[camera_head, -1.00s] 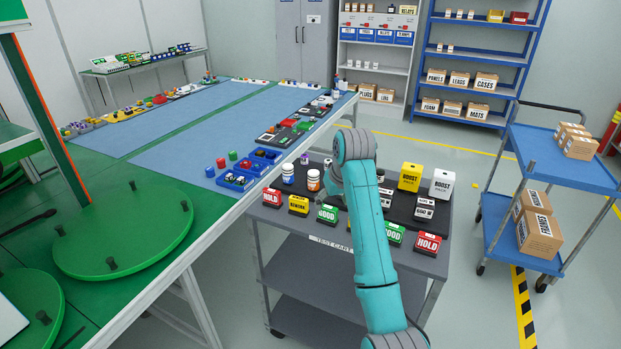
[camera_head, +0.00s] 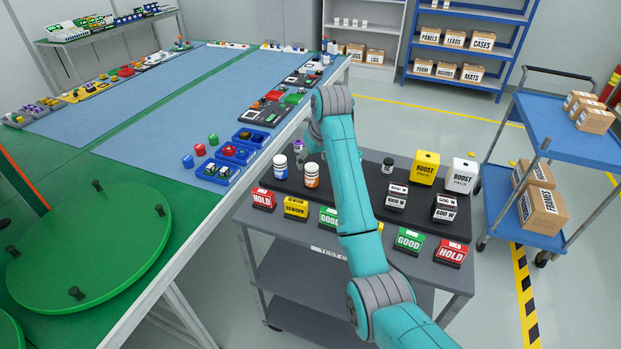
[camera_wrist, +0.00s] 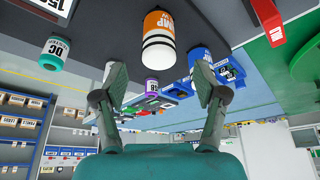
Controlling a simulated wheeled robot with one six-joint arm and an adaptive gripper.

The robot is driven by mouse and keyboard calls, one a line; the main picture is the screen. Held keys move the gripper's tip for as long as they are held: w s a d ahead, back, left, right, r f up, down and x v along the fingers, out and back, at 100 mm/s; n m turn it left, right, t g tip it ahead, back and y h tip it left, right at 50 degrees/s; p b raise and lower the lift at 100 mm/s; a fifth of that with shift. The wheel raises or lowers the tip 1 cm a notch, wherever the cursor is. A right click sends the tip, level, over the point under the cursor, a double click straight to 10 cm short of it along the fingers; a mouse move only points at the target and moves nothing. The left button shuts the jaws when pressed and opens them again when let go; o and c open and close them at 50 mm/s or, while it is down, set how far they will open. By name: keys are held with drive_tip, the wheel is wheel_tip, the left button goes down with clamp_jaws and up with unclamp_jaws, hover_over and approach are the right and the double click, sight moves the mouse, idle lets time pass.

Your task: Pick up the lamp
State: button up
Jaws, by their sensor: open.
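A white cylinder with an orange label ending in "MP" (camera_wrist: 157,32) fits the lamp. In the head view it is an orange-banded cylinder (camera_head: 311,175) on the dark top of the cart, just left of my arm. In the wrist view, where the cart top appears overhead, it lies beyond my gripper (camera_wrist: 160,73), between the fingers' lines and apart from them. My gripper is open and empty. In the head view my fingers are hidden behind my arm.
A blue-labelled cylinder (camera_head: 280,167) stands left of the orange one, with a small purple-topped item (camera_head: 298,146) behind. Red, yellow and green blocks (camera_head: 262,199) line the cart's front edge. The green table (camera_head: 120,225) borders the left.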

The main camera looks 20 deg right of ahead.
sight(312, 166)
drive_tip(key=shift+x, duration=3.55)
drive_tip(key=shift+w+r, duration=0.1)
drive_tip(key=c, duration=1.4)
